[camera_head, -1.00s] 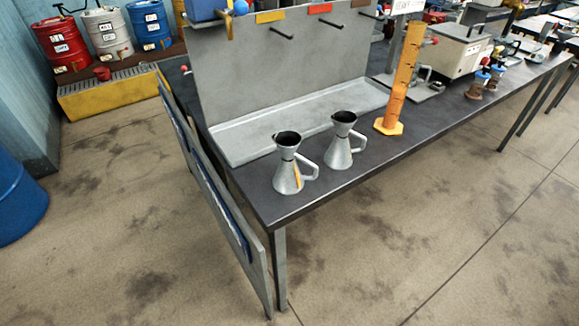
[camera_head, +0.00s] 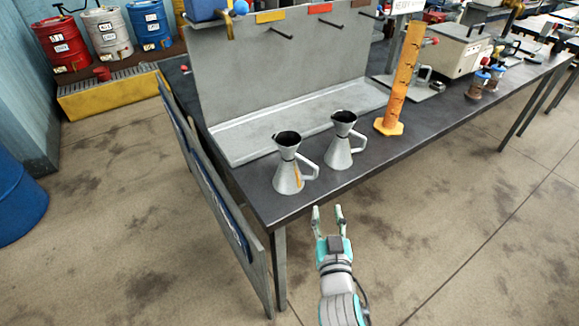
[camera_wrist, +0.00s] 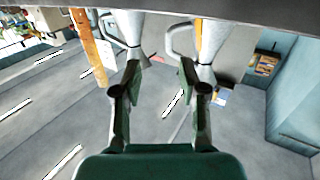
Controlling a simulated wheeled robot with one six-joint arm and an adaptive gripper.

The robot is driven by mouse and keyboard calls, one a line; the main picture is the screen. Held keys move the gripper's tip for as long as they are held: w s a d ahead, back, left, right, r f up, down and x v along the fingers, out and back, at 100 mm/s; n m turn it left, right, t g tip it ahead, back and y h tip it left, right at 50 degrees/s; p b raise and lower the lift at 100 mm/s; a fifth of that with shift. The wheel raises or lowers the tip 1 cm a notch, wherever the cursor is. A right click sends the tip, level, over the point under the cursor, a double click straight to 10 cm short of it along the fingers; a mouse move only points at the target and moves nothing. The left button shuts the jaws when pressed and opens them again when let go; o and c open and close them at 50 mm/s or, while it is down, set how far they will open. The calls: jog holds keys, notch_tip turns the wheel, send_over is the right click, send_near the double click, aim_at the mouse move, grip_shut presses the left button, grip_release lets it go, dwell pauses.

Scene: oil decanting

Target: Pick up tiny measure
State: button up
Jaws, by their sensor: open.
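Two grey metal measures with funnel tops and side handles stand upright near the front edge of the dark bench. The left measure (camera_head: 287,172) has an orange strip on its body; the right measure (camera_head: 339,152) shows none. I cannot tell which one is the tiny measure. My gripper (camera_head: 328,210) is open and empty, in front of the bench edge and apart from both measures. The wrist view is upside down: the right measure (camera_wrist: 131,27) and left measure (camera_wrist: 208,45) appear at the top, beyond my open fingers.
An orange graduated cylinder (camera_head: 402,82) stands on the bench right of the measures. A grey metal tray (camera_head: 235,148) and an upright panel (camera_head: 250,75) with pegs lie behind them. A side board (camera_head: 215,195) leans along the bench's left end. The floor in front is clear.

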aim_at(316, 173)
jog(key=shift+w+a+r, duration=0.3)
jog(key=shift+w+a, duration=0.15)
jog(key=shift+w, duration=1.75)
jog(key=shift+w+a+r, duration=0.25)
jog(key=shift+w+a, duration=0.2)
jog(key=shift+w, duration=1.7)
jog(key=shift+w+a+r, duration=0.3)
jog(key=shift+w+a, duration=0.15)
jog(key=shift+w, duration=1.75)
grip_shut()
